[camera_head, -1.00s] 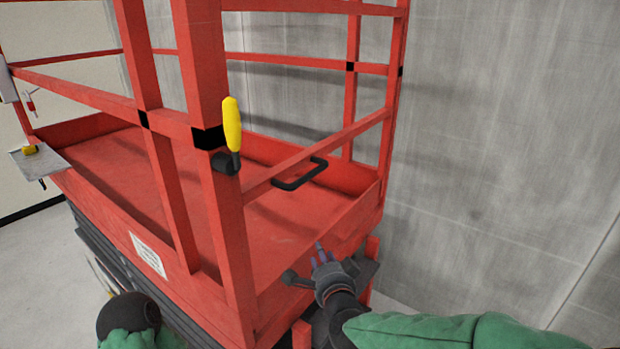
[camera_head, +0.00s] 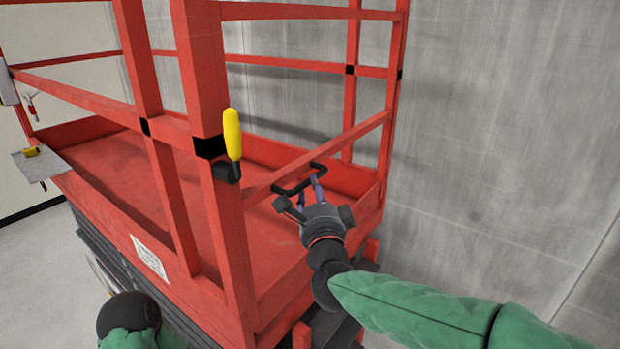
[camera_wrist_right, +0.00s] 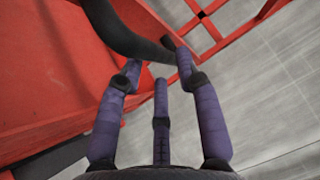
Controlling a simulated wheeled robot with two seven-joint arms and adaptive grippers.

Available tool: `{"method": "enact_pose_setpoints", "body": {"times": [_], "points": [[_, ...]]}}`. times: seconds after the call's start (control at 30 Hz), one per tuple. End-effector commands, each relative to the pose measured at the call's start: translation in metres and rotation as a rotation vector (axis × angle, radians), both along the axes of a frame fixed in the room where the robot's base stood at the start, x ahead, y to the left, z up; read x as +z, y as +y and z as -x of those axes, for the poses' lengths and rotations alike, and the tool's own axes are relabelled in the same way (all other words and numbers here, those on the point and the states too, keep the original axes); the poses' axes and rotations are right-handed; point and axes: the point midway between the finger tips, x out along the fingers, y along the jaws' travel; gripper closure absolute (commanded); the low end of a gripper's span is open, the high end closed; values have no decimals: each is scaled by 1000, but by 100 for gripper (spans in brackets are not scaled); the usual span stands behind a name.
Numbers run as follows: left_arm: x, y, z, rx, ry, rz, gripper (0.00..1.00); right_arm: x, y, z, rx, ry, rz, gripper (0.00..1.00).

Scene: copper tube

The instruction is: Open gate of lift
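The red lift's gate rail (camera_head: 345,138) runs from the near corner post to the far post, with a black U-shaped handle (camera_head: 290,191) on it. A yellow-gripped lever (camera_head: 232,135) stands upright on the near post. My right gripper (camera_head: 308,186) is at the handle, its fingers spread. In the right wrist view, the black handle (camera_wrist_right: 128,36) crosses just beyond and between the open fingertips (camera_wrist_right: 158,68); I cannot tell if they touch it. My left gripper is not in view; only part of my left arm shows at the bottom left.
The red platform floor (camera_head: 130,165) lies behind the gate, with posts and rails around it. A small grey tray (camera_head: 40,165) hangs at the left side. A concrete wall (camera_head: 500,130) stands behind and to the right.

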Motion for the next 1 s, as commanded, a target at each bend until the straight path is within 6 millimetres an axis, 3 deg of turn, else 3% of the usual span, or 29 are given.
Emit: {"method": "enact_pose_setpoints", "body": {"times": [0.3, 0.67, 0.8, 1.0], "points": [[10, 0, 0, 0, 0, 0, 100, 4, 5, -32, 0, 2, 0, 65], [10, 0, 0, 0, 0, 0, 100, 4, 5, -36, 0, 1, 0, 65], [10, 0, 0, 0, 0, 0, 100, 4, 5, -36, 0, 1, 0, 99], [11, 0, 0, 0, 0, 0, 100, 4, 6, -37, 0, 1, 1, 100]]}}
